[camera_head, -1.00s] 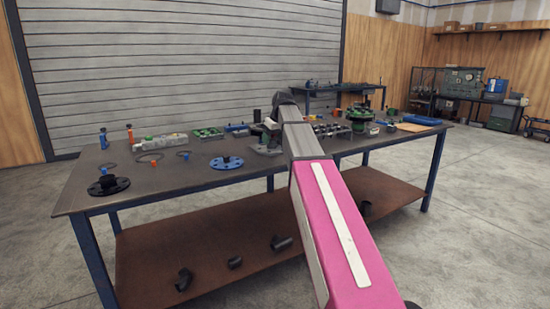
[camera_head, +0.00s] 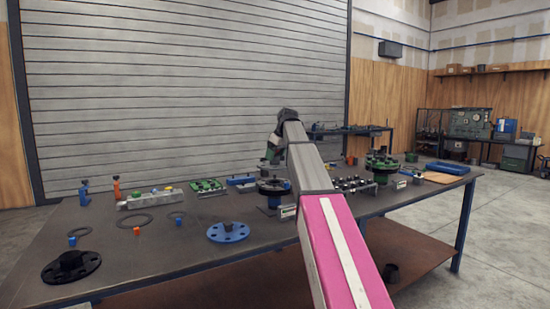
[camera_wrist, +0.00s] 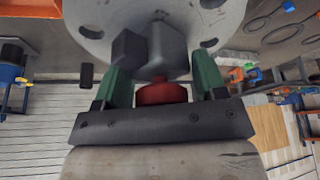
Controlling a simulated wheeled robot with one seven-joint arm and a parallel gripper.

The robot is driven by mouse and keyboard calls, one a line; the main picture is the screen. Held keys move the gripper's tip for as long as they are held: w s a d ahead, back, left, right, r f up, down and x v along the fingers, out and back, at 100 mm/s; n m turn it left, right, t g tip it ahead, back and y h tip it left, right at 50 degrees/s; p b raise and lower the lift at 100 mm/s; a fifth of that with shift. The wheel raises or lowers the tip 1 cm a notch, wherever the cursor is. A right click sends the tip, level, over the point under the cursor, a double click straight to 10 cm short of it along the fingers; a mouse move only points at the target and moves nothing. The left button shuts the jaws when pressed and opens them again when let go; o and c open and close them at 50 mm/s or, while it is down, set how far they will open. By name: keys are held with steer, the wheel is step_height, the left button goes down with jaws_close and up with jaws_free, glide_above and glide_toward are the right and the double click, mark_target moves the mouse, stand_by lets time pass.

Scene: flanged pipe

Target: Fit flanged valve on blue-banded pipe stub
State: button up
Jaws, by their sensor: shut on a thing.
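My gripper (camera_wrist: 155,88) has green fingers, shut on a dark grey valve body (camera_wrist: 152,50) in the wrist view. A red knob (camera_wrist: 162,94) sits between the fingers, and a large grey flange (camera_wrist: 200,12) with slotted holes lies beyond the body. In the head view, my gripper (camera_head: 272,160) is at the far end of my arm, above a dark flange (camera_head: 272,186) on a stand. I cannot tell whether this flange is on the held valve or on a pipe stub, nor whether they touch.
A blue flange (camera_head: 228,231) and a black flange (camera_head: 70,266) lie on the table (camera_head: 165,250). A green flanged piece (camera_head: 382,165) stands on the right. Rings (camera_head: 130,221), small coloured parts and a grey block (camera_head: 150,199) lie left. Open tabletop lies between the flanges.

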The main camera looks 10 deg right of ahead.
mark_target(275, 165)
steer(key=shift+w, duration=0.3)
steer(key=shift+f, duration=2.45)
steer(key=shift+f, duration=0.15)
steer(key=shift+f, duration=0.45)
steer(key=shift+f, duration=0.4)
steer(key=o, duration=1.5)
steer(key=shift+o, duration=0.2)
